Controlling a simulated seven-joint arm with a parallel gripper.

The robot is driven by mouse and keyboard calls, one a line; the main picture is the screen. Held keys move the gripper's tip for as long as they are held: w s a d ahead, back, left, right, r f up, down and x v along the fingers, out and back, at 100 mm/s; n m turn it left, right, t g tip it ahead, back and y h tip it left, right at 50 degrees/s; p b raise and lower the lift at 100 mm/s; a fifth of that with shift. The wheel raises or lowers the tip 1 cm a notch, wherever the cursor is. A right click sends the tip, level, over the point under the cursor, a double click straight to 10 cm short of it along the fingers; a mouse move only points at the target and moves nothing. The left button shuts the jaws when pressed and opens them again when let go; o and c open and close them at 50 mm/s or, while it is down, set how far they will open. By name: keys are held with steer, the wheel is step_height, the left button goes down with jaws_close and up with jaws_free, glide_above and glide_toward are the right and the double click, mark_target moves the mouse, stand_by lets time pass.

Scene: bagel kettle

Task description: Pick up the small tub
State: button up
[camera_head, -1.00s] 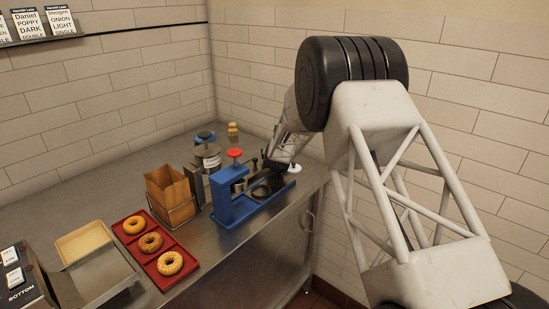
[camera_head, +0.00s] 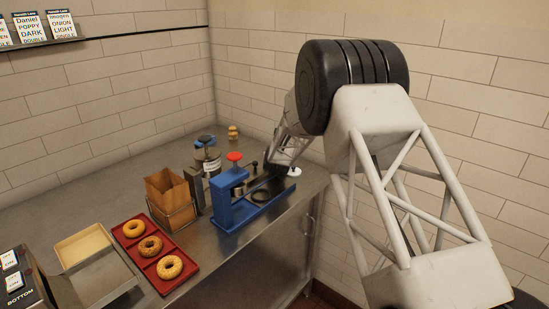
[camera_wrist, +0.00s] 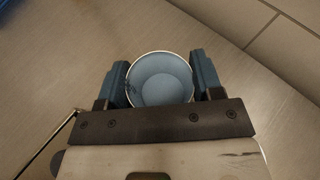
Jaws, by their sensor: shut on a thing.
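The small tub (camera_wrist: 160,82) is a round cup with a pale rim and a blue-grey inside, seen from above in the wrist view. My gripper (camera_wrist: 160,78) has one blue finger on each side of it and is shut on it. The tub's mouth faces the wrist camera. In the head view my gripper (camera_head: 272,178) is low at the counter's right part, by the blue press.
The blue press (camera_head: 228,200) with a red knob stands close left of my gripper. A lidded canister (camera_head: 208,160), a paper bag in a stand (camera_head: 168,192) and a red tray (camera_head: 180,285) of bagels are further left. The tiled wall is behind.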

step_height(320, 180, up, 10)
steer(key=shift+f, duration=0.2)
stand_by(0.3)
steer(key=shift+r, duration=0.15)
stand_by(0.4)
steer(key=s+d+r, duration=0.4)
steer(key=r, duration=0.5)
steer(key=s+d+r+y, duration=0.1)
steer(key=s+d+r, duration=0.4)
steer(key=r, duration=0.4)
steer(key=s+d+r, duration=0.4)
steer(key=r, duration=0.6)
steer(key=s+a+f+n+g+y, duration=0.1)
steer(key=a+f+n+g+y, duration=0.5)
steer(key=a, duration=0.9)
steer(key=s+a+f+n+g+y, duration=0.1)
steer(key=a+f+n+g+y, duration=0.5)
steer(key=a+f+n, duration=0.5)
steer(key=a+f+g, duration=0.1)
steer(key=a, duration=0.3)
steer(key=shift+n+y, duration=0.4)
steer(key=shift+f, duration=0.1)
steer(key=shift+d, duration=0.1)
